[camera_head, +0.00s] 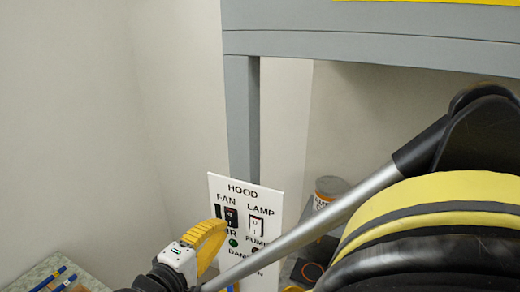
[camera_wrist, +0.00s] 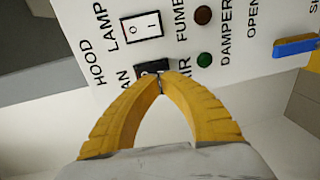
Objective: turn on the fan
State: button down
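The white control panel (camera_head: 217,187), headed HOOD, stands upright in the head view and fills the top of the wrist view (camera_wrist: 235,75). The dark fan switch (camera_head: 231,217) sits under the FAN label. In the wrist view the fan switch (camera_wrist: 151,66) is partly hidden behind my fingertips. My gripper (camera_head: 221,228) has yellow fingers; in the wrist view its tips (camera_wrist: 160,82) meet with nothing visible between them. The tips overlap the switch's lower edge; I cannot tell whether they touch it. The switch's position is not readable.
The white lamp switch (camera_wrist: 142,26) is beside the fan switch. A green light (camera_wrist: 204,59), a dark red light (camera_wrist: 203,15) and a blue damper handle (camera_wrist: 295,46) are also on the panel. A grey frame (camera_head: 242,110) rises behind; a can (camera_head: 330,186) stands to the right.

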jog(key=shift+x, duration=0.8)
